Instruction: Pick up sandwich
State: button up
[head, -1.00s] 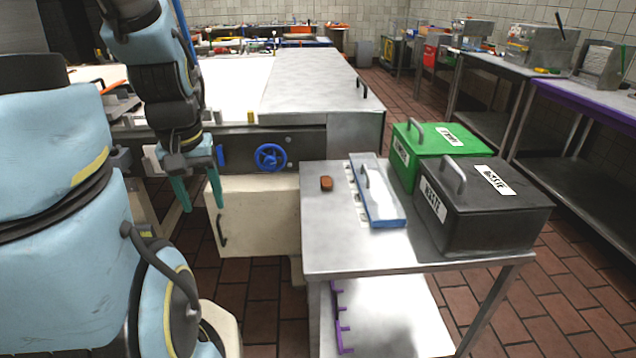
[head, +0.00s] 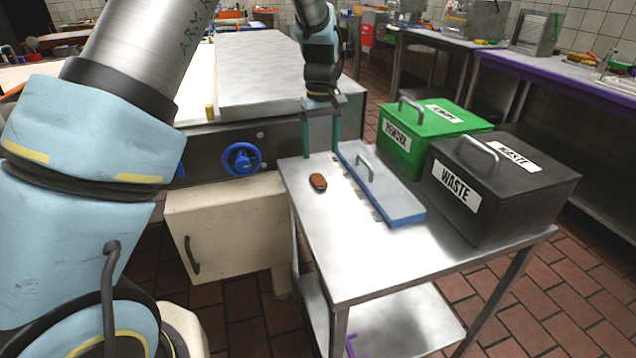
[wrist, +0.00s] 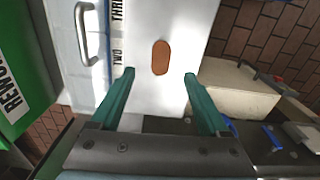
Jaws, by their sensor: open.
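The sandwich is a small brown oval (head: 318,182) lying on the bare left part of the steel table (head: 340,268). In the wrist view the sandwich (wrist: 161,57) lies flat ahead of the fingers, between their lines and clear of both. My gripper (head: 320,150) has two green fingers, spread wide and empty. It hangs at the far end of the table, behind the sandwich and apart from it. It also shows in the wrist view (wrist: 160,88).
A blue-edged lidded tray (head: 385,195) with a handle lies right of the sandwich. A green rework box (head: 400,150) and a black waste box (head: 520,200) stand farther right. A cream cabinet (head: 230,235) is left of the table. The table's front is clear.

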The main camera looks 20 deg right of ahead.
aim_at(319, 180)
notch_tip(319, 180, down, 9)
jog(key=shift+w+a+r+p, duration=0.1)
jog(key=shift+w+r+p, duration=0.05)
jog(key=shift+p, duration=1.1)
grip_shut()
